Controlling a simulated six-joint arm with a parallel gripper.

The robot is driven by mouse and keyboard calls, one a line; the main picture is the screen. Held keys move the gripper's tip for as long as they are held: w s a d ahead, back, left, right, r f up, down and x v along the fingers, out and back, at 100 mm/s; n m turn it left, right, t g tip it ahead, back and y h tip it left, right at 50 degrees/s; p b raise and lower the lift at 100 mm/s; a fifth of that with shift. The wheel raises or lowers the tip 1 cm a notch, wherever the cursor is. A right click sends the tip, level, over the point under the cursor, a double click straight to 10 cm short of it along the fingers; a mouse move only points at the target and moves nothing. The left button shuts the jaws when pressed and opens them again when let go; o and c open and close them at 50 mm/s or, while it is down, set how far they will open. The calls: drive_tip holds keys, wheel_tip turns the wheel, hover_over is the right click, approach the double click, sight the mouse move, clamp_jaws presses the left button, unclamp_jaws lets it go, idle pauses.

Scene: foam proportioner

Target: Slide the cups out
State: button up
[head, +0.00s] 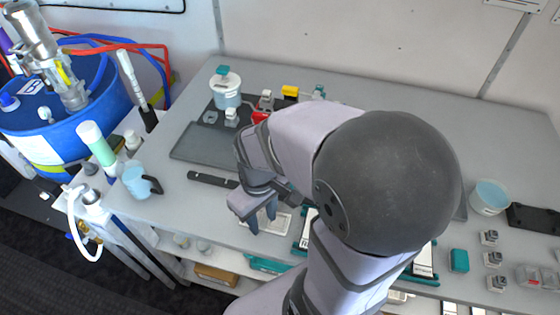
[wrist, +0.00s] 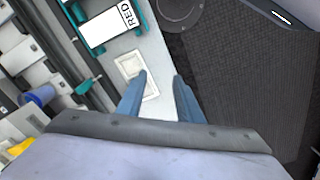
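A light blue cup (head: 135,182) with a dark handle stands at the left edge of the bench. Another light blue cup (head: 490,197) stands at the far right, beside a dark flat tray. My gripper (head: 262,222) points down over the front part of the bench, away from both cups. In the wrist view my gripper (wrist: 158,82) is open, with nothing between its fingers. A cream rectangular plate (wrist: 130,65) lies beyond the left fingertip. My arm hides the middle of the bench.
A teal holder with a white card marked RED (wrist: 108,26) is near the plate. A dark tray (head: 200,148), a white tub with a teal lid (head: 226,92) and small blocks stand behind my gripper. A blue drum (head: 40,140) stands left. The back right bench (head: 450,125) is clear.

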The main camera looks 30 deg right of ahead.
drive_tip(key=shift+w+d+f+n+b, duration=0.1)
drive_tip(key=shift+w+d+n+b, duration=1.9)
drive_tip(key=shift+n, duration=2.05)
drive_tip(key=shift+w+d+f+n+b, duration=0.1)
drive_tip(key=shift+w+d+n+b, duration=0.45)
drive_tip(key=shift+w+d+n, duration=2)
drive_tip(key=shift+w+d+n+b, duration=1.05)
drive_tip(key=shift+d+n, duration=1.65)
drive_tip(key=shift+n, duration=2.9)
drive_tip(key=shift+s+f, duration=0.1)
drive_tip(key=shift+s, duration=0.2)
drive_tip(key=shift+f+p, duration=0.4)
drive_tip(key=shift+f, duration=3.15)
clamp_jaws()
